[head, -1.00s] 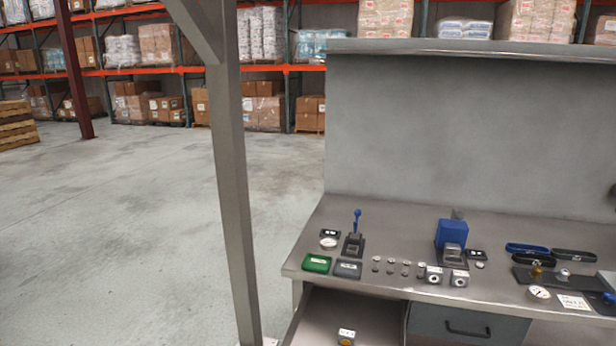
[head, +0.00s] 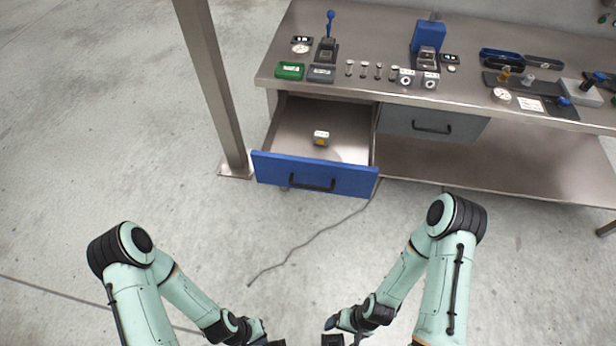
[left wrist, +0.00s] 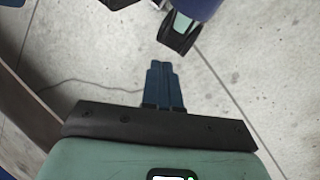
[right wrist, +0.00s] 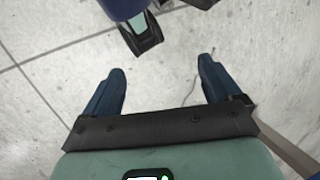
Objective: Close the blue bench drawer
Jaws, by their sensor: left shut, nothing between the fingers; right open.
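The blue bench drawer (head: 270,170) is pulled out from under the left end of the bench in the head view. Its blue front has a black bar handle (head: 312,185). A small white and yellow box (head: 321,138) lies inside it. My left gripper (left wrist: 160,66) is shut and empty over the floor. My right gripper (right wrist: 162,66) is open and empty, also over the floor. Both grippers are at the bottom edge of the head view, in front of the drawer and apart from it, largely cut off there.
The steel bench (head: 420,92) carries gauges, small weights and boxes. A grey drawer (head: 400,122) beside the blue one is shut. A post (head: 213,85) stands left of the drawer. A cable (head: 310,240) lies on the otherwise clear floor.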

